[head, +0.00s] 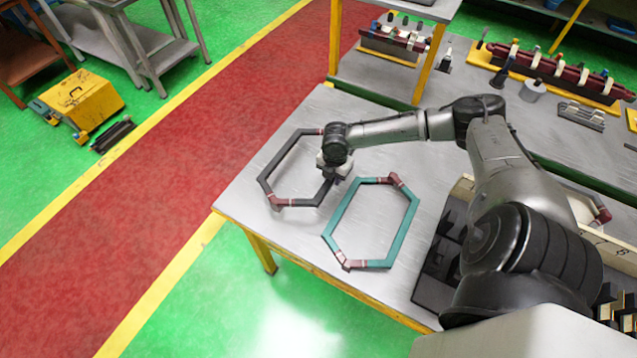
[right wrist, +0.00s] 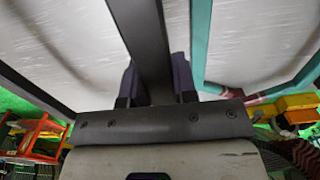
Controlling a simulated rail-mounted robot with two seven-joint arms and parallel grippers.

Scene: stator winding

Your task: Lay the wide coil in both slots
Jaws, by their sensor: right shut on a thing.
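Two six-sided coils lie on the metal table: a dark grey coil (head: 279,156) on the left and a teal coil (head: 404,233) to its right, both with dark red wrapped corners. I cannot tell by name which is the wide one. My right gripper (head: 334,171) is shut on the right side of the dark grey coil. In the right wrist view a dark straight bar of this coil (right wrist: 150,45) runs between the fingers (right wrist: 157,85), and a side of the teal coil (right wrist: 200,45) is close by on the right. My left gripper is out of view.
A dark block (head: 433,292) near the table's front edge is partly hidden by my right arm. A pale box (head: 463,187) stands behind the arm, with another coil end (head: 602,215) at right. Bare table (head: 300,228) lies in front of the coils.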

